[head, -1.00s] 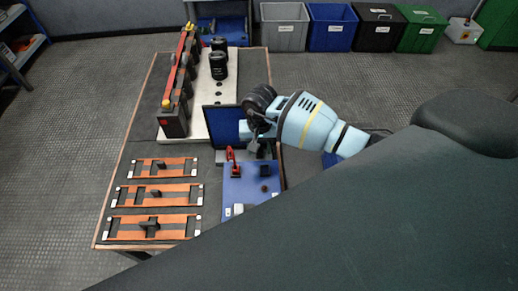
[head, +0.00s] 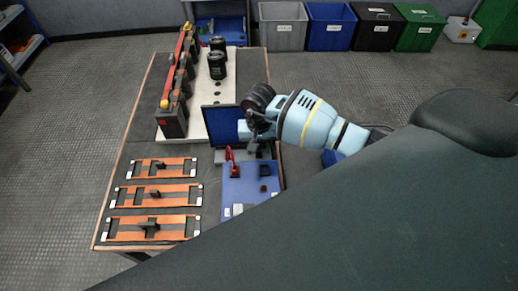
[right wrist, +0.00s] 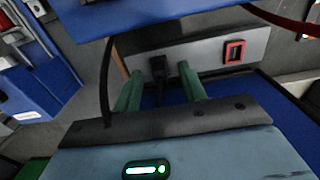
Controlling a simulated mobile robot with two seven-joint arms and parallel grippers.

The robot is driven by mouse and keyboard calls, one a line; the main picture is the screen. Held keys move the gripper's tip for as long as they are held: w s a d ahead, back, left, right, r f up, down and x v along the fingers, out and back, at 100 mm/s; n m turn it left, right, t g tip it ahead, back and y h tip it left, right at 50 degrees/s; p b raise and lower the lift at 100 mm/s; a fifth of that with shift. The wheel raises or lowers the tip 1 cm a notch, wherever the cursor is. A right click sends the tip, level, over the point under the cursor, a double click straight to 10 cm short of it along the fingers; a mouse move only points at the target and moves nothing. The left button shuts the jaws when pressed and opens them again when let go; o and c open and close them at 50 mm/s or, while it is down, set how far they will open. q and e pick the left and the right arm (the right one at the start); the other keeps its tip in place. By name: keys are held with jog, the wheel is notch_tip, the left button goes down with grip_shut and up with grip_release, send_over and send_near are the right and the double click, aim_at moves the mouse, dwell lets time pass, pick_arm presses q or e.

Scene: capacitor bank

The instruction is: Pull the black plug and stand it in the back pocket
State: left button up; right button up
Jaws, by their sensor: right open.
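The black plug (right wrist: 158,68) sits in the front of a grey panel in the right wrist view, with a black cable beside it. My right gripper (right wrist: 158,82) is open, its two green fingers on either side of the plug with visible gaps. In the head view my right gripper (head: 257,146) is beside the blue-screened unit (head: 222,127), and the plug is hidden there. A blue board (head: 236,193) lies in front, with dark square spots near its right side; I cannot tell which is the back pocket. My left gripper is out of view.
A red-handled item (head: 233,166) stands at the blue board's back left. A red-framed socket (right wrist: 234,52) is right of the plug on the panel. Orange frames (head: 158,194) lie on the table's left. Black cylinders (head: 217,66) stand behind on a pale base.

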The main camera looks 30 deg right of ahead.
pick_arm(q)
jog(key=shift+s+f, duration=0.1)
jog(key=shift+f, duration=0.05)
pick_arm(e)
grip_shut()
dwell(0.4)
jog(key=shift+r, duration=0.1)
